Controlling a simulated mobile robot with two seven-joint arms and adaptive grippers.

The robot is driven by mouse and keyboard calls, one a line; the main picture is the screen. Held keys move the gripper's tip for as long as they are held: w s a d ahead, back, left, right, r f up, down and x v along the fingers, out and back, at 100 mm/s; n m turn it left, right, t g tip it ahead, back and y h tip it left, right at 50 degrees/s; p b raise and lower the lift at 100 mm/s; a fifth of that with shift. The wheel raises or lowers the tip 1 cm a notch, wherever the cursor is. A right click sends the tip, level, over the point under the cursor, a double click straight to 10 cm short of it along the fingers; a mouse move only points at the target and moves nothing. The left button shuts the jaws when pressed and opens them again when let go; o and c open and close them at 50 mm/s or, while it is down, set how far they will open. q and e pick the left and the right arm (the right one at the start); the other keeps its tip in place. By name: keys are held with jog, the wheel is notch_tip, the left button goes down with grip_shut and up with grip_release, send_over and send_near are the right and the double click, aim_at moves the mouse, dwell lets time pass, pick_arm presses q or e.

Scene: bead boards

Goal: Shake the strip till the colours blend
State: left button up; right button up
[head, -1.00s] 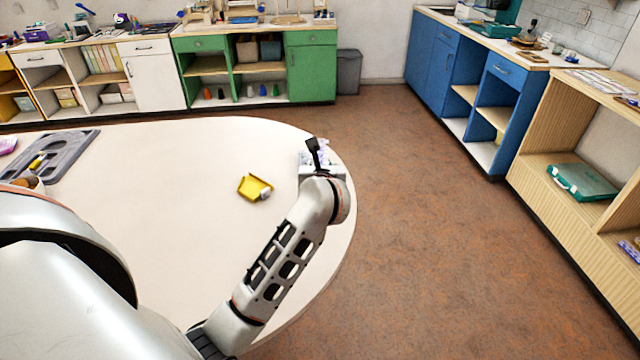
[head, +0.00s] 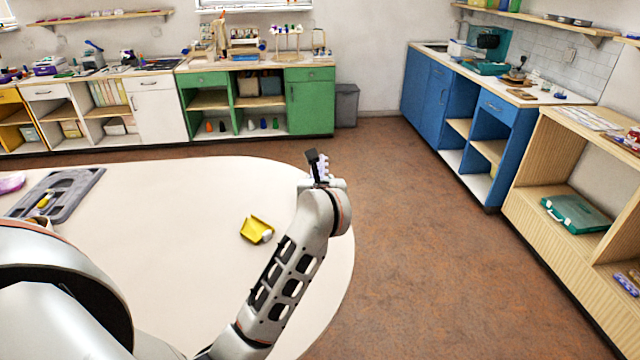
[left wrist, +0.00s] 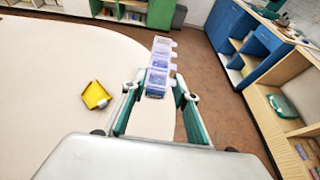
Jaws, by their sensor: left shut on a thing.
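The strip (left wrist: 158,78) is a row of small clear compartments with lilac-blue contents and several tabs along its right side. It points away from my left gripper (left wrist: 155,102), which is shut on its near end in the left wrist view. In the head view the strip (head: 323,168) shows partly behind the dark fingers of my left gripper (head: 317,168), near the table's right edge. The separate colours inside are too small to make out. My right gripper is not in view.
A yellow scoop-like piece (head: 256,229) lies on the pale round-ended table (head: 190,195). A grey tray (head: 72,190) is at its far left. Open brown floor (head: 420,250) lies right of the table, with blue and wooden cabinets beyond.

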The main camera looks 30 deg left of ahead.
aim_at(319, 167)
pick_arm(q)
jog(key=shift+r, duration=0.15)
notch_tip(319, 167, up, 5)
jog(key=shift+r, duration=0.15)
notch_tip(319, 167, down, 5)
jog(key=shift+s+d+f, duration=0.1)
jog(key=r, duration=0.5)
jog(key=shift+a+r, duration=0.15)
jog(key=shift+a, duration=0.05)
jog(key=f, duration=0.5)
jog(key=shift+d+f, duration=0.2)
jog(key=shift+f, duration=0.2)
notch_tip(319, 167, up, 5)
jog(key=shift+a+f, duration=0.2)
jog(key=shift+f, duration=0.2)
jog(key=f, duration=0.4)
jog(key=shift+d+f, duration=0.1)
jog(key=shift+d, duration=0.1)
jog(key=r, duration=0.5)
jog(key=shift+a+r, duration=0.2)
jog(key=shift+r, duration=0.15)
notch_tip(319, 167, down, 6)
jog(key=shift+d+r, duration=0.15)
jog(key=shift+r, duration=0.2)
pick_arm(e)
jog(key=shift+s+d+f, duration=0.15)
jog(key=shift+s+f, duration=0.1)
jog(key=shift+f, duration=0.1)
